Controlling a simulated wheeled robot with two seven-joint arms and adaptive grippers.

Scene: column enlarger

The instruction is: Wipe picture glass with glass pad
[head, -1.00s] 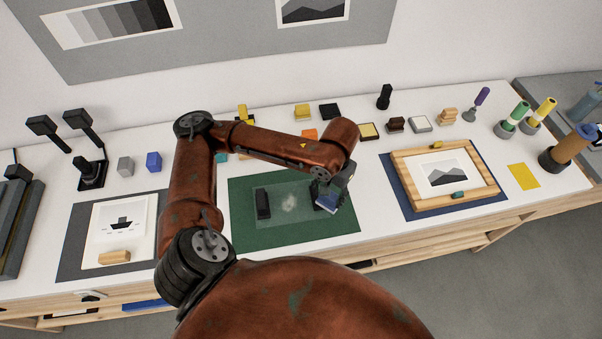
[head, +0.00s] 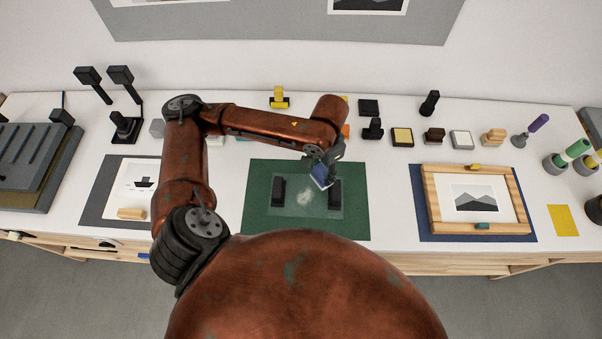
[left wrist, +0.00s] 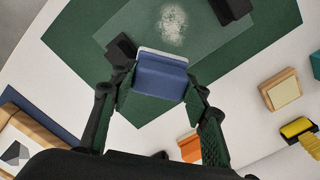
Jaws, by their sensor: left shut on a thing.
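The picture glass (head: 318,208) lies flat on a green mat (head: 258,222), with a whitish smudge (head: 304,198) near its middle and a black block at each end, left (head: 278,191) and right (head: 335,193). My left gripper (head: 325,165) is shut on the glass pad (head: 320,177), a blue block with a pale edge. The pad is tilted near the far right part of the glass and looks raised above it. In the left wrist view the pad (left wrist: 161,76) sits between both fingers, apart from the smudge (left wrist: 172,25). My right gripper is out of view.
A wooden picture frame (head: 431,200) lies on a blue mat to the right. A boat print (head: 140,180) lies on a grey mat to the left. Several small blocks and pads, including a yellow-topped one (head: 402,136), stand along the back. White table shows between the mats.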

